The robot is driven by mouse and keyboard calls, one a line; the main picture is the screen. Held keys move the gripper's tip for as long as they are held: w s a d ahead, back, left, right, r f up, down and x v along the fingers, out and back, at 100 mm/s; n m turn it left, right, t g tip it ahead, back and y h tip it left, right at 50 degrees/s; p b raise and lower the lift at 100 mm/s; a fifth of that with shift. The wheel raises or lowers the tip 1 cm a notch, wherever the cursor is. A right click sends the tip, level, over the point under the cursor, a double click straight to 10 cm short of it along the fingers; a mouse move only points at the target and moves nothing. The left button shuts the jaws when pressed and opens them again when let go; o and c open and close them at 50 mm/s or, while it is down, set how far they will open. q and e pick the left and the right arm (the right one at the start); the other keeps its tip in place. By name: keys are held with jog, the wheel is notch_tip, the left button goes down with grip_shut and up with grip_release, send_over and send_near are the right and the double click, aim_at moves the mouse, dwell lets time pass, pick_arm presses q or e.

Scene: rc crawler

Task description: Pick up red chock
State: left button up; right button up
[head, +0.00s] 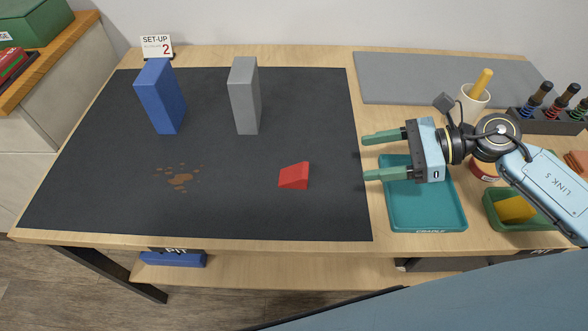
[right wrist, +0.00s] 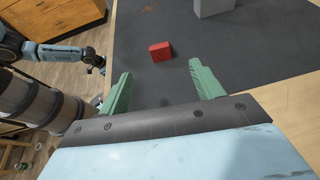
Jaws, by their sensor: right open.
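The red chock (head: 294,176) is a small wedge lying on the black mat (head: 230,200), right of the mat's middle near its front. It also shows in the right wrist view (right wrist: 160,52), beyond and between the two green fingers. My right gripper (head: 366,157) is open and empty, its fingers pointing left toward the chock from the mat's right edge. A clear gap separates the fingertips from the chock. My left gripper is outside the head view; what seems to be my left arm (right wrist: 62,52) shows at the left of the right wrist view, its jaws too small to read.
A blue block (head: 161,97) and a grey block (head: 245,96) stand upright on the mat behind the chock. Brown spots (head: 178,179) mark the mat at left. A teal tray (head: 428,212) lies under and in front of my right gripper. The mat between gripper and chock is clear.

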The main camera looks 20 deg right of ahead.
jog(key=shift+w+a+f, duration=0.1)
jog(key=shift+a+f, duration=0.2)
jog(key=shift+f, duration=0.05)
send_near(294, 175)
jog(key=shift+w+a, duration=0.45)
jog(key=shift+w, duration=0.2)
jog(key=x, duration=0.3)
jog(key=b+x, duration=0.1)
jog(key=x, duration=0.1)
jog(key=shift+f, duration=0.3)
pick_arm(q)
jog(key=w+r, duration=0.2)
jog(key=r, duration=0.1)
jog(key=shift+w+d, duration=0.1)
jog(key=shift+d, duration=0.1)
pick_arm(e)
jog(key=c, duration=1.1)
jog(key=shift+r, duration=0.1)
